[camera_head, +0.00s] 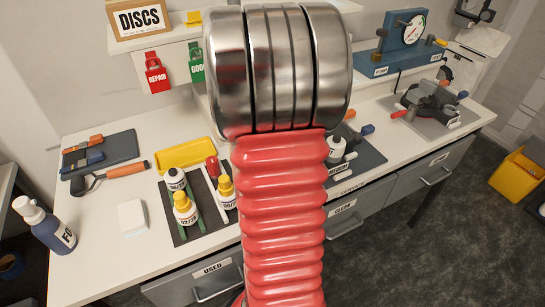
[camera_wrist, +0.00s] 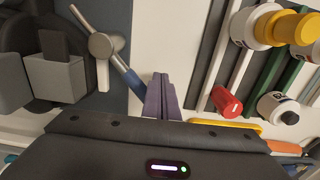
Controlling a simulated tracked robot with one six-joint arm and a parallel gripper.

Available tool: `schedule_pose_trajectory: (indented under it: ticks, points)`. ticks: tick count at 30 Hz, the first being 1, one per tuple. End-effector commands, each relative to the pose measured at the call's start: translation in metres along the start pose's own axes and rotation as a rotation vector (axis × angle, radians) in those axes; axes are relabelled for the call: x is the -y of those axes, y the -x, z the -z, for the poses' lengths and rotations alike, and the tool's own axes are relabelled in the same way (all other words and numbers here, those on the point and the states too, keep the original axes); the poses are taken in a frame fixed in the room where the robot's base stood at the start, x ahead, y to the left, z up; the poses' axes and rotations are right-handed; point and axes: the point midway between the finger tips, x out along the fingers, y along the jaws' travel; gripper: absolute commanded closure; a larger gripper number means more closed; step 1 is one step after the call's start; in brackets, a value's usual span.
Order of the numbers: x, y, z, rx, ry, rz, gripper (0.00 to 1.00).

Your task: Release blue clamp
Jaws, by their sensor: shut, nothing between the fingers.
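In the wrist view, a lever with a round metal hub and a blue bar (camera_wrist: 130,79) appears to be the blue clamp. It lies over a dark blue-grey mat, beside grey blocks (camera_wrist: 55,77) and a dark round part. My gripper (camera_wrist: 159,82) is shut and empty, with its fingertips just right of the bar's lower end. I cannot tell whether they touch. In the head view my arm hides the middle of the bench and my gripper. A dark blue knob (camera_head: 368,129) shows right of the arm; I cannot tell whether it belongs to the clamp.
Bottles with yellow caps (camera_head: 185,208) stand in a dark rack, with a red piece (camera_wrist: 226,102) close right of my gripper. A yellow tray (camera_head: 185,154) lies behind the rack. A vise-like device (camera_head: 432,101) sits at the right.

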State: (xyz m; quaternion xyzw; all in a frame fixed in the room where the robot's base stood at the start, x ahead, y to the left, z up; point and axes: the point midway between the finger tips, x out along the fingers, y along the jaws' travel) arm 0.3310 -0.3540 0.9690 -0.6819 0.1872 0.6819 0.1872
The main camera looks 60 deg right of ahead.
Motion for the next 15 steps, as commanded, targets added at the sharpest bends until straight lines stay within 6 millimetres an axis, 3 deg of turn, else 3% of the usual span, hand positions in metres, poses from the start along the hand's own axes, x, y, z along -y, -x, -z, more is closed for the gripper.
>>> schedule_pose_trajectory:
  ticks: [15]
  points:
    - [-0.007,0.000,0.011,-0.001,0.000,0.000,1.00]
